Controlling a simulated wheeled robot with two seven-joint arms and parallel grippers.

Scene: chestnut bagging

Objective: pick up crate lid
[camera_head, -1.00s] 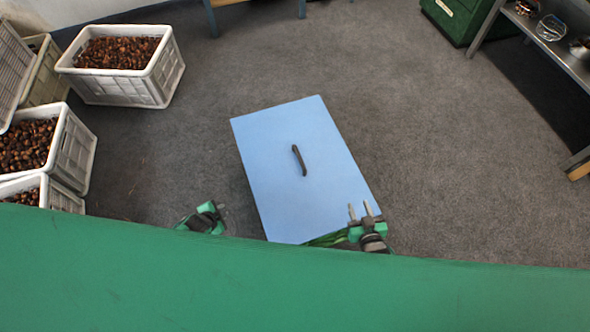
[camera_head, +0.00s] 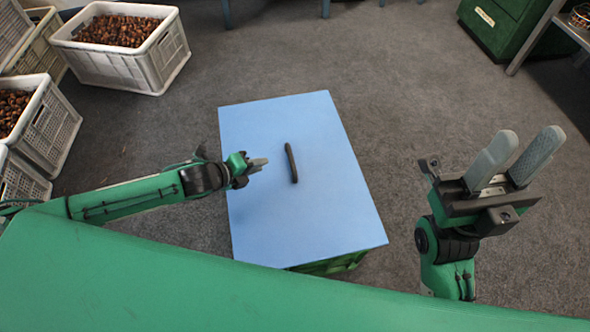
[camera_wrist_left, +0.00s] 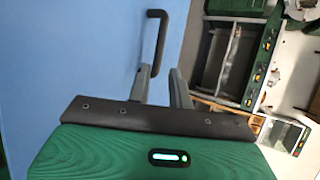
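The crate lid (camera_head: 265,215) is a flat light blue panel with a dark bar handle (camera_head: 291,163) near its middle. It lies on a green crate (camera_head: 330,265), which shows only at the near edge. My left gripper (camera_head: 260,163) is over the lid's left part, a little left of the handle and apart from it. In the left wrist view, its fingers (camera_wrist_left: 162,88) are open and empty, and the handle (camera_wrist_left: 161,42) is beyond the left finger, with the lid (camera_wrist_left: 75,55) at left. My right gripper (camera_head: 518,155) is raised right of the lid, open and empty.
White crates of chestnuts stand at the upper left, one at the back (camera_head: 115,65) and one nearer (camera_head: 48,125). A green cabinet (camera_head: 510,25) and a metal shelf (camera_head: 540,30) are at the upper right. Grey floor around the lid is clear.

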